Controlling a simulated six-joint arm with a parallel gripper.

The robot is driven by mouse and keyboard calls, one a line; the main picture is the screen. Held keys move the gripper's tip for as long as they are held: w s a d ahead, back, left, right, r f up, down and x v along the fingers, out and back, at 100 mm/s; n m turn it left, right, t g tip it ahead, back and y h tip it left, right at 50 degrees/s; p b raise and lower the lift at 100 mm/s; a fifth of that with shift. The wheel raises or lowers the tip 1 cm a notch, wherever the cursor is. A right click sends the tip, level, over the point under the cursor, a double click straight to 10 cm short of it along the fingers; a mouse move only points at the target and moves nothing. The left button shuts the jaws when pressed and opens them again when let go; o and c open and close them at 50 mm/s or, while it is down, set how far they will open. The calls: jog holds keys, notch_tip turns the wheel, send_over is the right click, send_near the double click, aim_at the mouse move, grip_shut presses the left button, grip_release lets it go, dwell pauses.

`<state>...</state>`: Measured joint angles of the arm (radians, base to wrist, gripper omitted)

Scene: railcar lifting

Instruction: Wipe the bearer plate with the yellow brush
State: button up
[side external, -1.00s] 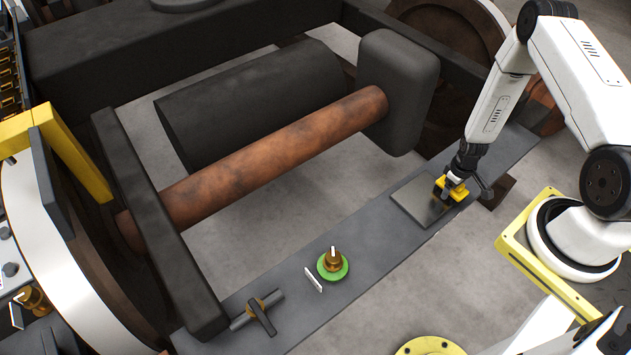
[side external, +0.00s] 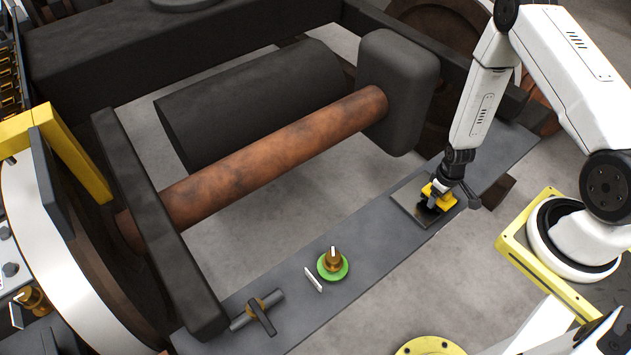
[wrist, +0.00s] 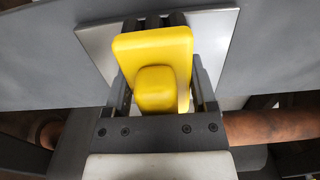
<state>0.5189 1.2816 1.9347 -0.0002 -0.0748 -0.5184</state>
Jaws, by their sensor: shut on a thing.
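The yellow brush (side external: 437,194) is in my gripper (side external: 441,187), over the bearer plate (side external: 408,205). The plate is a flat, square metal sheet on the long grey beam. In the wrist view my gripper (wrist: 162,92) is shut on the brush's raised yellow grip (wrist: 156,88), one finger on each side. Dark bristles show below the brush in the side view, at or very near the plate's surface. I cannot tell for sure whether they touch. The brush and gripper hide much of the plate (wrist: 222,40).
The grey beam (side external: 375,235) also carries a brass knob on a green disc (side external: 333,264), a small white strip (side external: 313,279) and a T-shaped handle (side external: 260,314). A rusty axle (side external: 270,155) and a dark block (side external: 398,90) stand beyond the beam.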

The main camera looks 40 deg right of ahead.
jog(key=shift+r, duration=3.15)
jog(key=shift+a, duration=0.1)
